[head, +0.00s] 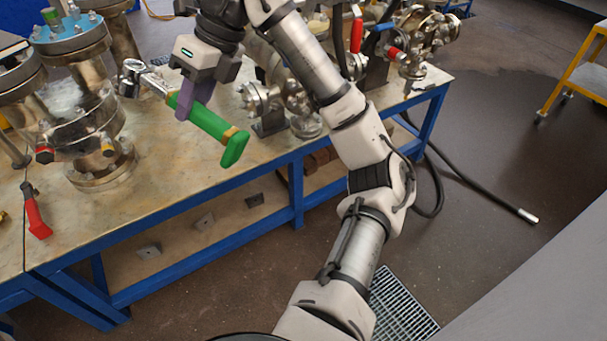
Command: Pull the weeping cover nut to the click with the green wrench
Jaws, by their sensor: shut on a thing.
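My gripper (193,103) is shut on the green wrench (208,121), above the bench at upper left. The wrench slants from a silver socket head (131,72) at upper left to a green grip end (235,149) at lower right. The socket head is close to the right side of a flanged vessel (70,110); I cannot tell whether it touches anything. The vessel's blue cover (70,38) carries several nuts. I cannot tell which nut weeps. My fingers hide part of the wrench handle.
A red-handled tool (37,214) lies on the bench (165,175) at left. Metal valves and flanges (268,100) stand behind my arm, with a red lever (356,36). A hose (480,182) lies on the floor, and a yellow cart (580,75) stands at right.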

